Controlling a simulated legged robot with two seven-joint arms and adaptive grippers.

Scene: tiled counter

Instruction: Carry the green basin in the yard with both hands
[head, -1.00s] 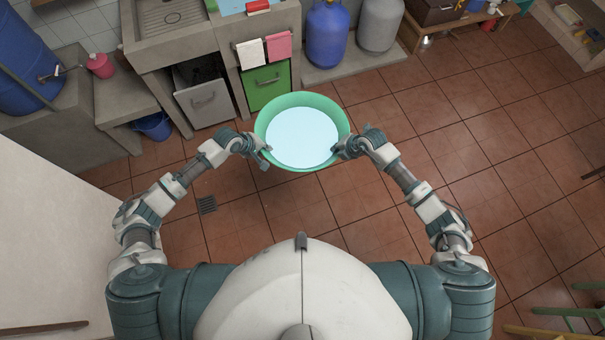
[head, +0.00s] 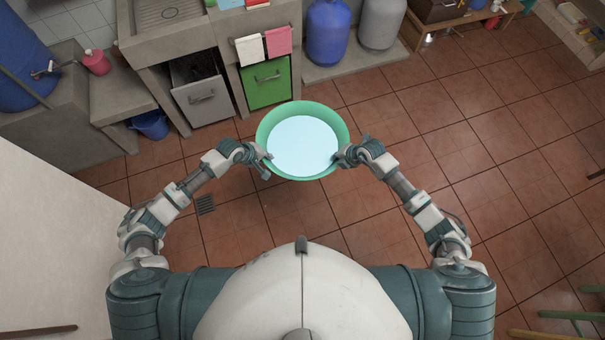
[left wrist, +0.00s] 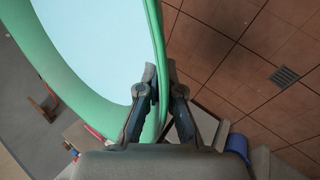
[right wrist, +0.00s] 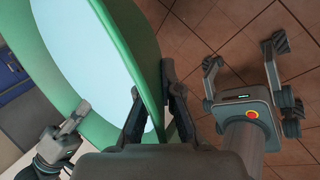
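The green basin (head: 340,115), filled with a flat pale blue surface, is held out in front of my body in the head view. My left gripper (head: 265,162) is at its left rim and my right gripper (head: 340,158) is at its right rim. In the left wrist view, the fingers (left wrist: 158,98) stand on either side of the basin's green wall (left wrist: 158,40). In the right wrist view, the fingers (right wrist: 154,105) also straddle the wall (right wrist: 130,40). Both grippers look shut on the rim. The basin looks roughly level above the floor.
A counter with a sink (head: 172,15), a green cabinet door (head: 267,82) and hanging towels (head: 279,41) stands beyond the basin. Blue (head: 328,32) and grey (head: 381,22) gas cylinders stand right of it. A blue bucket (head: 152,125) is at left. Tiled floor (head: 480,140) at right is open.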

